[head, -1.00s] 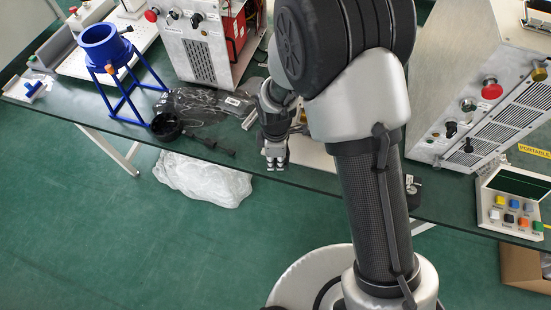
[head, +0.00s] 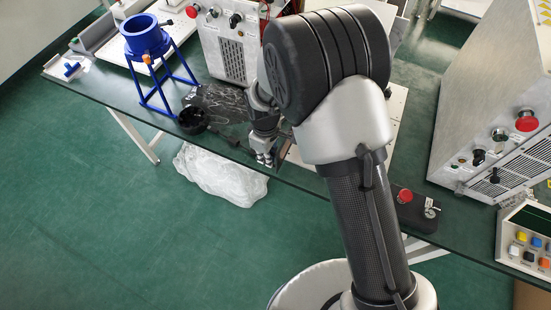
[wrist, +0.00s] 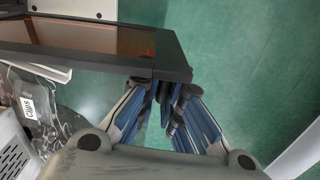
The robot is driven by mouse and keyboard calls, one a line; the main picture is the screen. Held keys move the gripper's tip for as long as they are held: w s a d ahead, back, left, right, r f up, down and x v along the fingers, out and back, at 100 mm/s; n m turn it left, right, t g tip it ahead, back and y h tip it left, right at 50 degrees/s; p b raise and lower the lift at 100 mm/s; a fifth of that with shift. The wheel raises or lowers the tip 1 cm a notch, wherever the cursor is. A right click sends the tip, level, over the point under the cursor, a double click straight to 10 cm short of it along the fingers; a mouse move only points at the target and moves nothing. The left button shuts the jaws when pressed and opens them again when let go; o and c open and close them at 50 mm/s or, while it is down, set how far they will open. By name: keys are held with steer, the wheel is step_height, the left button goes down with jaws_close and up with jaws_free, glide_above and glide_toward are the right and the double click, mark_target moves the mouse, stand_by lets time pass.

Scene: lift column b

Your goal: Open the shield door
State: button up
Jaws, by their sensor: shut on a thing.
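The shield door (wrist: 95,38) shows in the wrist view as a dark frame around an orange-brown see-through panel. Its near corner is right in front of my fingers. My gripper (wrist: 165,92) is closed in at that corner, shut on the door's edge or a small dark handle there; the fingers hide which. In the head view my gripper (head: 264,158) is at the table's front edge, pointing down. My arm hides most of the door and its housing in that view.
The black dish (head: 192,120), clear plastic bag (head: 215,100) and blue funnel stand (head: 146,38) are left of my gripper. A red-button box (head: 404,196) and large metal cabinet (head: 490,95) stand right. Open floor lies in front of the table (head: 300,178).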

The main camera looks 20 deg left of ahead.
steer(key=o, duration=0.6)
steer(key=shift+o, duration=0.2)
step_height(320, 180, up, 12)
steer(key=shift+w+r, duration=0.1)
stand_by(0.4)
stand_by(0.3)
